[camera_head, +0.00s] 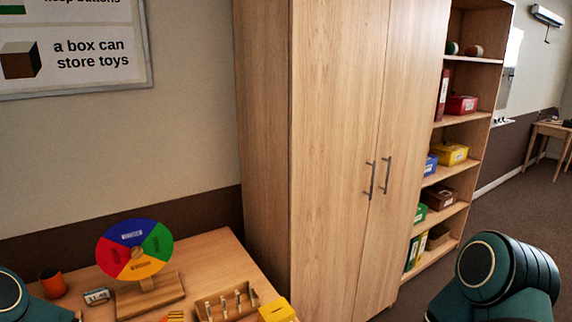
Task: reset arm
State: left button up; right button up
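Part of my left arm shows at the lower left edge, and part of my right arm shows at the lower right. Neither gripper is in the picture, so I cannot see whether they hold anything. No other object is named by the task.
A wooden table (215,262) at the lower left bears a colour wheel (134,250), an orange cup (53,282), a wooden tray (207,312) and a yellow block (277,310). A tall closed cabinet (330,130) stands behind it, beside an open shelf (470,120). Floor (520,210) is clear at right.

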pick_arm(q)
jog(key=s+d+f+m+g+h, duration=0.5)
jog(key=d+f+m+g+h, duration=0.15)
jog(key=d+f+m, duration=0.45)
jog(key=s+d+f+m+g+h, duration=0.1)
jog(key=s+d+f+m+g, duration=0.1)
jog(key=s, duration=0.4)
jog(key=s+d+f+m+g+h, duration=0.1)
jog(key=s+d+f+m+g, duration=0.1)
jog(key=s, duration=0.4)
jog(key=d+m+g, duration=0.1)
jog(key=m+g, duration=0.1)
jog(key=shift+s+m+g, duration=0.35)
jog(key=shift+s+m, duration=0.05)
jog(key=shift+d+f, duration=0.1)
jog(key=shift+d, duration=0.05)
jog(key=c, duration=0.4)
